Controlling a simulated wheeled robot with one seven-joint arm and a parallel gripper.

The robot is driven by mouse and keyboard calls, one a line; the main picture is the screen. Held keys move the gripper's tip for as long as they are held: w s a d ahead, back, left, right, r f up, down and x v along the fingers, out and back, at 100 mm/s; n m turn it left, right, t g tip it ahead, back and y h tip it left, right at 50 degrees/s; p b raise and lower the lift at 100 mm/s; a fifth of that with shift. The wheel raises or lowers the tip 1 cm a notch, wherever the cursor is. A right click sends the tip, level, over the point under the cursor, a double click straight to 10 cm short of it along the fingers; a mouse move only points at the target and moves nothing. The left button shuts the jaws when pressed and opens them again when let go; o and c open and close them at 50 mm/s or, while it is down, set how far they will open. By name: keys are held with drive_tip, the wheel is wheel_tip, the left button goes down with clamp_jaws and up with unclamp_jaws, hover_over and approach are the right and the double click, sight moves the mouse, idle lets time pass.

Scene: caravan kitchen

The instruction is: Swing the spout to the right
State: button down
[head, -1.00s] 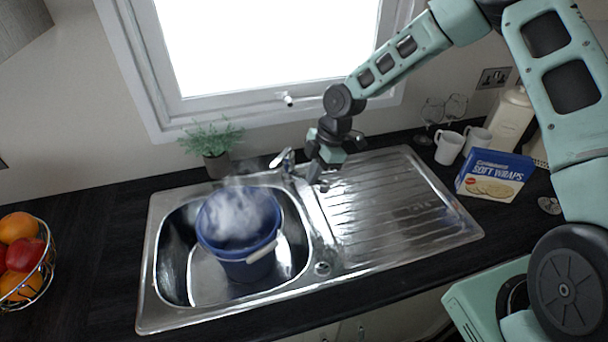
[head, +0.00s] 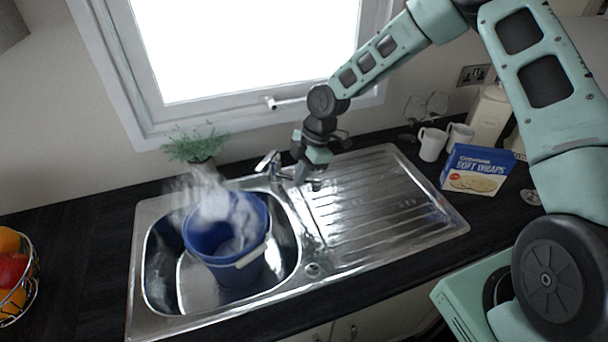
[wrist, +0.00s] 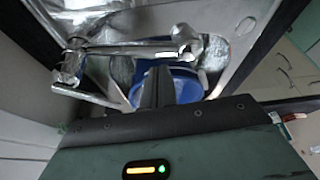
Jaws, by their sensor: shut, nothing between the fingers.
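The chrome tap (head: 271,163) stands at the back rim of the sink, behind the basin. In the wrist view its spout (wrist: 130,47) runs across the picture from the tap body at left to a rounded end at right. In that view the spout end is on the side of the blue bucket (head: 240,228). My gripper (head: 314,184) is just right of the tap in the head view, pointing down. Its fingers (wrist: 157,88) are together and empty, and in the wrist view they appear near the spout. Whether they touch it cannot be told.
The bucket stands in the sink basin (head: 170,290), steaming. The ribbed drainboard (head: 385,205) at right is clear. Mugs (head: 432,144), glasses and a soft wraps box (head: 476,170) stand beyond it. A potted plant (head: 197,148) is left of the tap. A fruit bowl (head: 20,290) is at far left.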

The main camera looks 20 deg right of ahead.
wheel_tip(320, 180, up, 10)
drive_tip(key=b, duration=0.4)
drive_tip(key=s+a+f+m+h+b, duration=0.1)
drive_tip(key=s+a+m+b, duration=0.15)
drive_tip(key=s, duration=0.55)
drive_tip(key=s+a+m+h+b, duration=0.1)
drive_tip(key=s+a+m+h, duration=0.1)
drive_tip(key=s+a, duration=0.35)
drive_tip(key=s+d+m+b, duration=0.3)
drive_tip(key=s+m, duration=0.4)
drive_tip(key=s, duration=1.1)
drive_tip(key=shift+s+f+t+b, duration=0.25)
drive_tip(key=shift+s+t+b, duration=0.1)
drive_tip(key=shift+b, duration=0.15)
